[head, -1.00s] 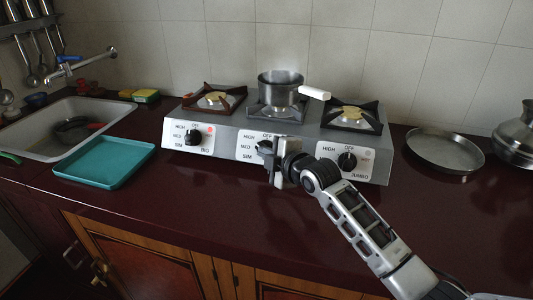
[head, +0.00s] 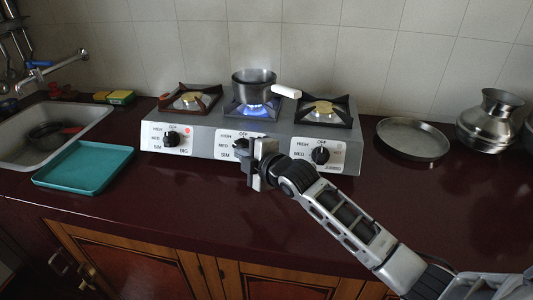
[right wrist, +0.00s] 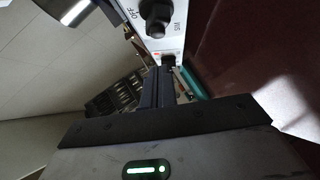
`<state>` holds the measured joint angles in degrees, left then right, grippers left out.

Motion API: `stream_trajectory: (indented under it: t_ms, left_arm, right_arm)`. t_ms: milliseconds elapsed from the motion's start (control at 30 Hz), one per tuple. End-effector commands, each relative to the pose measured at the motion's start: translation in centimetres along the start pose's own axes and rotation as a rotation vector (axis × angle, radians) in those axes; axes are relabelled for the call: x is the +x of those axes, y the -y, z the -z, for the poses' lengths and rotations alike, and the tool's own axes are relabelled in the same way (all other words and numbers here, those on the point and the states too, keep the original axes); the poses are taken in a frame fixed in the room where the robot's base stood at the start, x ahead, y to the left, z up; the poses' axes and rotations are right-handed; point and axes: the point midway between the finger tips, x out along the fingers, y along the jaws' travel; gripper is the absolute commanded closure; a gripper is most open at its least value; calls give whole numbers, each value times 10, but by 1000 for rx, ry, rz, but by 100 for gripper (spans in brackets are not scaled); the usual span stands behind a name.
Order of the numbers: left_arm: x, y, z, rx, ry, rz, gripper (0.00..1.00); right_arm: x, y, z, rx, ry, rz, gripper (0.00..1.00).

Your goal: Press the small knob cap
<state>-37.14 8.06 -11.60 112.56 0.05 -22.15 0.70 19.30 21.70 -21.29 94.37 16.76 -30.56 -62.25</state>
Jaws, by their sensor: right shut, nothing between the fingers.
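The grey stove (head: 205,135) has three front knobs. The middle knob (head: 241,146), partly hidden by my gripper, is on a white panel marked OFF, HIGH, MED and SIM. It shows as a black knob at the top of the right wrist view (right wrist: 155,15). My right gripper (head: 256,165) is shut and empty, just in front of the middle panel. Its dark fingers (right wrist: 160,88) point past the knob in the right wrist view; I cannot tell if they touch it. A blue flame (head: 252,110) burns on the middle burner. My left gripper is out of view.
A steel pan (head: 253,88) with a white handle sits on the middle burner. The left knob (head: 172,139) and right knob (head: 320,155) flank the middle one. A teal tray (head: 85,167) lies left, and a round metal tray (head: 413,138) and a pot (head: 490,122) stand right.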

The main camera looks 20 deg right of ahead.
Motion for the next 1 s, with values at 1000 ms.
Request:
stream_trajectory:
  t_ms: [1000]
  left_arm:
    - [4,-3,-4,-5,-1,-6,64]
  right_arm:
    - [-86,3,0,0,-1,1,100]
